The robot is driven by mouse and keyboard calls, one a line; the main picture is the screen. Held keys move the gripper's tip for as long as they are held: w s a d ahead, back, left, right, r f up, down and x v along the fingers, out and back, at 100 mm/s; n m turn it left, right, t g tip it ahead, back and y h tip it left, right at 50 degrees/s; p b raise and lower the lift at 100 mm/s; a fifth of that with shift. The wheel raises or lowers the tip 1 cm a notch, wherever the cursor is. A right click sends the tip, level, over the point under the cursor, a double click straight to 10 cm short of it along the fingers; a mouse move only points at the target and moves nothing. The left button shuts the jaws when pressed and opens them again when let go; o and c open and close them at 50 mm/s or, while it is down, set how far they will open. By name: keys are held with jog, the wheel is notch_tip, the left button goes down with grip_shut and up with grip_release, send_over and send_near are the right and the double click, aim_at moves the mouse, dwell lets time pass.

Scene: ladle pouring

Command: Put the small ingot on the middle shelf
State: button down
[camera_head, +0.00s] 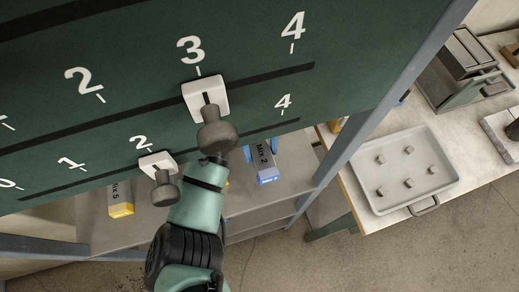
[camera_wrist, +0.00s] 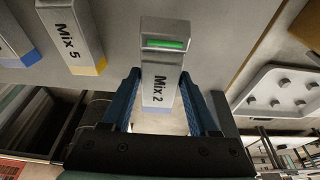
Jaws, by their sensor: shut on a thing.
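A silvery block with a green strip, which I take as the small ingot (camera_wrist: 165,27), sits between the fingertips of my gripper (camera_wrist: 161,69) in the wrist view. My gripper is shut on it. In the head view the blue fingers of my gripper (camera_head: 260,149) show at the green board's lower edge, and I cannot make out the ingot there. A grey shelf (camera_head: 235,200) lies below and behind the board, with lower shelf edges under it. I cannot tell which level is the middle shelf.
A Mix 2 box (camera_head: 265,162) with a blue end lies beyond the fingers. A Mix 5 box (camera_head: 121,198) lies to the left. The green board (camera_head: 130,60) with sliders covers the upper view. A grey tray (camera_head: 425,160) is on the right table.

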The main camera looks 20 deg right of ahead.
aim_at(259, 152)
jog(key=shift+w, duration=0.25)
jog(key=shift+w+f+b, duration=0.1)
jog(key=shift+f+b, duration=0.2)
jog(key=shift+b, duration=0.05)
jog(key=shift+f+b, duration=0.3)
jog(key=shift+f, duration=1.05)
jog(key=shift+f, duration=0.25)
jog(key=shift+c, duration=0.8)
grip_release()
jog(key=shift+r, duration=0.1)
